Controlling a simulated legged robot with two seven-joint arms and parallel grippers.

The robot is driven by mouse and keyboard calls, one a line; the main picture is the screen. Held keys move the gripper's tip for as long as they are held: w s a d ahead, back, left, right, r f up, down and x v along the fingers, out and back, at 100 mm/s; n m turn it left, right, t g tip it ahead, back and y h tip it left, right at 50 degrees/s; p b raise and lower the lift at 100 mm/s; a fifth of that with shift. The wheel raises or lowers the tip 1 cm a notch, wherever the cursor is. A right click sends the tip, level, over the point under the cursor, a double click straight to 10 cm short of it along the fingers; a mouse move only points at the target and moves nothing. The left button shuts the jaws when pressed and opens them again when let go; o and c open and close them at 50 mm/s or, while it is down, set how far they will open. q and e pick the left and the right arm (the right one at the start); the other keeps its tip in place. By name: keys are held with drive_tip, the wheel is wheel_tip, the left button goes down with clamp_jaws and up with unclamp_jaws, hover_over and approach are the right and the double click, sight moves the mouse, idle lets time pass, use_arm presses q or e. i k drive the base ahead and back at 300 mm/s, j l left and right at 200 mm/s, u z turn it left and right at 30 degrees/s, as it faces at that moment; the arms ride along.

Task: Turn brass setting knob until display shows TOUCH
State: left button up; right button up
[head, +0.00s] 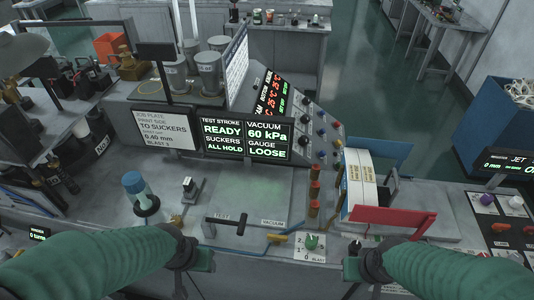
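The display panel (246,138) at the middle reads TEST STROKE READY, SUCKERS ALL HOLD, VACUUM 60 kPa and GAUGE LOOSE. A small brass-coloured fitting (176,220) sits on the bench left of the test plate. Another yellowish piece (277,238) lies at the plate's front right. I cannot tell for sure which part is the brass setting knob. My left gripper (203,262) is at the bench's front edge, in front of the fitting. My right gripper (352,262) is right of the blast dial. Their fingers are too small and dark to read; neither visibly touches a knob.
A green knob on the blast dial (312,243) stands between my grippers. A black T-handle (230,219), a blue-capped bottle (138,190) and a black-topped post (189,187) stand nearby. A red plate (392,219) stands at right. The grey test plate (255,196) is clear.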

sight(176, 221)
drive_tip(key=u, duration=1.1)
drive_tip(key=i+j+u, duration=0.2)
drive_tip(key=j, duration=0.2)
drive_tip(key=i+j+u, duration=0.2)
drive_tip(key=j, duration=0.15)
